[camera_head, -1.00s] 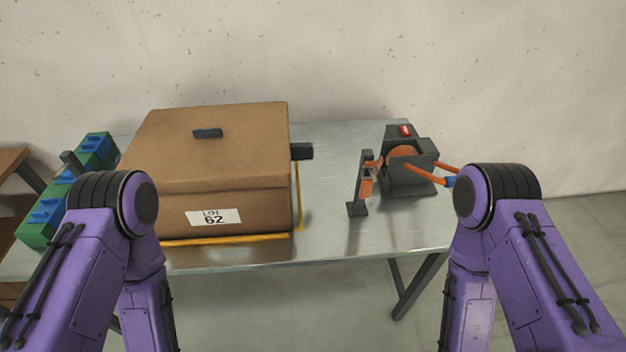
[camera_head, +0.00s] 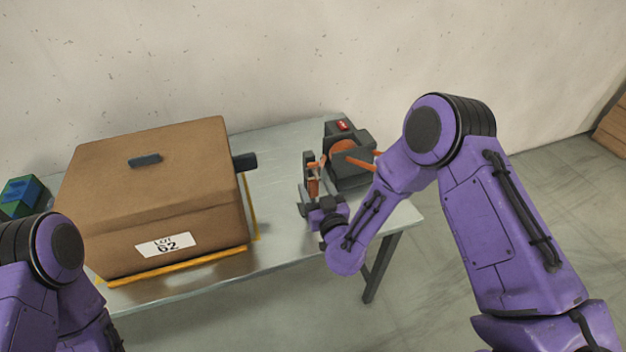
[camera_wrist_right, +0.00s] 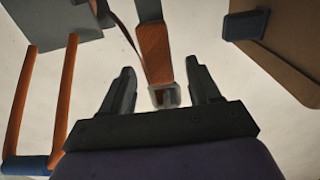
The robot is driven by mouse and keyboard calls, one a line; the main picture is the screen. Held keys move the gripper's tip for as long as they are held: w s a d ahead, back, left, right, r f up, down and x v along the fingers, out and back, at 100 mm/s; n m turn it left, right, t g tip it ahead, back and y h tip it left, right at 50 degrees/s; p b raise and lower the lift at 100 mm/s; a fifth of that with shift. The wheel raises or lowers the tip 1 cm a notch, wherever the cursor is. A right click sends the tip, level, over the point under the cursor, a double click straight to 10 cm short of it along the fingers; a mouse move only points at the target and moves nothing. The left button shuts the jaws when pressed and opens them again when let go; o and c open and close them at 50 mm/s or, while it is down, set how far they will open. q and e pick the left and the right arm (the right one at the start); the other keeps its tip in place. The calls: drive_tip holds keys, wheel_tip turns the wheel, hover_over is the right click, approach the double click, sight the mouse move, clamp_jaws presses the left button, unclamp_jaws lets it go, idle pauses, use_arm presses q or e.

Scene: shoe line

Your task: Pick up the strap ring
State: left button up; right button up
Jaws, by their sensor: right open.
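The strap ring (camera_wrist_right: 165,97) is a small pale grey square loop at the end of an orange strap (camera_wrist_right: 154,50) in the right wrist view. The strap also shows in the head view (camera_head: 313,180), hanging by a dark stand in front of the grey machine. My right gripper (camera_wrist_right: 160,68) is open, with one finger on each side of the strap end and ring. There is a visible gap on both sides. In the head view my right gripper (camera_head: 306,198) is at the stand and hides the ring there. My left gripper is out of view.
A brown box (camera_head: 150,190) marked LOT 62 fills the table's left side, its dark handle (camera_head: 245,162) pointing toward the stand. The grey machine (camera_head: 347,165) with orange arms stands behind my right gripper. Bare metal table (camera_head: 275,190) lies between box and stand.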

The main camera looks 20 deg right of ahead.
drive_tip(key=shift+w, duration=1.25)
drive_tip(key=c, duration=1.1)
drive_tip(key=shift+r, duration=0.1)
